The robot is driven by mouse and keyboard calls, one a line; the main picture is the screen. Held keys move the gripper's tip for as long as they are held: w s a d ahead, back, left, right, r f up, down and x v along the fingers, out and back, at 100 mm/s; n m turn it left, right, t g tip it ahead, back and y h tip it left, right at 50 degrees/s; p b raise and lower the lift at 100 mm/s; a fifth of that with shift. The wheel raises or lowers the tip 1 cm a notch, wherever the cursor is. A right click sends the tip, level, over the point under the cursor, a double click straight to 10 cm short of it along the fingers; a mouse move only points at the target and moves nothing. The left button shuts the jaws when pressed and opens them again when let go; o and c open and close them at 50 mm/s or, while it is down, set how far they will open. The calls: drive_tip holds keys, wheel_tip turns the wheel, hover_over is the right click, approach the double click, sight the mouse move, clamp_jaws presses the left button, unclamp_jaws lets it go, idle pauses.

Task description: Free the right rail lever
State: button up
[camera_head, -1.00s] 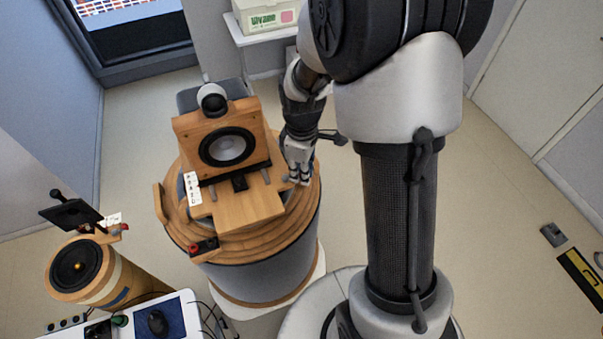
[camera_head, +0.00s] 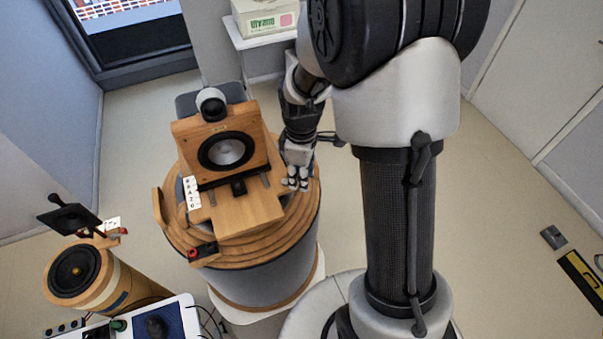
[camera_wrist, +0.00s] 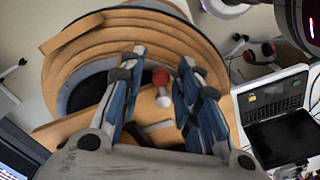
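A wooden speaker (camera_head: 226,152) with a dark-rimmed cone sits on a wooden platform (camera_head: 240,212) on a round stepped turntable (camera_head: 262,250). Two short grey rails flank the platform; the right rail (camera_head: 266,180) lies just left of my gripper (camera_head: 296,184). My gripper is low over the turntable's right side. In the wrist view, my gripper (camera_wrist: 163,58) has its two blue-padded fingers apart. A small lever with a red knob (camera_wrist: 161,76) and pale end shows between them, seemingly untouched. I cannot tell if it is the right rail lever.
A black box with a red knob (camera_head: 203,252) is at the turntable's front left. A round wooden speaker (camera_head: 75,272) and a white table (camera_head: 182,318) stand at lower left. A white shelf (camera_head: 262,38) is behind.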

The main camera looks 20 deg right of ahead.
drive_tip(key=shift+r, duration=0.15)
wheel_tip(320, 180, up, 12)
idle(0.6)
idle(0.4)
drive_tip(key=s+a+f+m+t+b, duration=0.2)
drive_tip(key=s+f+m+b, duration=0.2)
drive_tip(key=s+b, duration=0.5)
drive_tip(key=s+a+f+m+t+b, duration=0.1)
drive_tip(key=s+f+m+t+b, duration=0.1)
drive_tip(key=s+f+m+b, duration=0.3)
drive_tip(key=s+m+b, duration=0.1)
drive_tip(key=s+b, duration=0.3)
drive_tip(key=s, duration=0.1)
drive_tip(key=shift+a+m+t, duration=0.3)
drive_tip(key=shift+a, duration=0.05)
